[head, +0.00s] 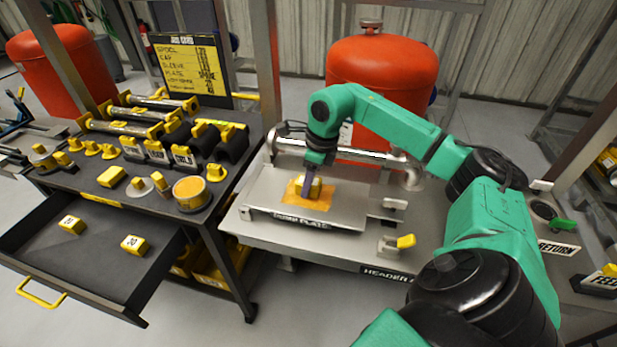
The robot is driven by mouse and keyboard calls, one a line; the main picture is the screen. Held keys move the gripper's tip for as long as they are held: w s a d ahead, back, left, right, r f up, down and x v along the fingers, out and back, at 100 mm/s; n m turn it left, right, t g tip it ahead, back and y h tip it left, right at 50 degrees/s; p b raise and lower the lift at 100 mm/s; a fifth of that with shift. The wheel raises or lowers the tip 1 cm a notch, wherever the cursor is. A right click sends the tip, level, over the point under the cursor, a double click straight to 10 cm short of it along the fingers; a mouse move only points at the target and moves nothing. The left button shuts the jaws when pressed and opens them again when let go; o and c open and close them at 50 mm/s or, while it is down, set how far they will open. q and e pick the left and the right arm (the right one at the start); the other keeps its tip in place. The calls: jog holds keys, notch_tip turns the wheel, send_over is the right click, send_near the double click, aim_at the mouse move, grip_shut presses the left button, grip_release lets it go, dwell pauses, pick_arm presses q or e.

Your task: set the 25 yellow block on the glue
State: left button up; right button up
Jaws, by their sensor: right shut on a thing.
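The glue is an orange patch (318,203) on the grey plate (345,213) on the middle table. My right gripper (309,191) points down over this patch and is shut on a yellow block (315,183). The gripper hides part of the block, and its number cannot be read. The block is at the patch; whether it touches the glue or is just above cannot be told. My left gripper is not in view.
An open drawer (95,260) at the left holds two numbered yellow blocks, one marked 20 (134,245). The black bench (150,205) above it carries several parts. A pipe (350,152) runs behind the plate. A yellow-handled clamp (404,242) stands right of the plate.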

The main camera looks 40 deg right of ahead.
jog(key=shift+f, duration=0.3)
jog(key=o, duration=1.3)
jog(key=shift+c, duration=0.6)
notch_tip(320, 180, up, 8)
jog(key=p, duration=0.6)
jog(key=shift+r+p, duration=0.15)
jog(key=shift+p, duration=0.25)
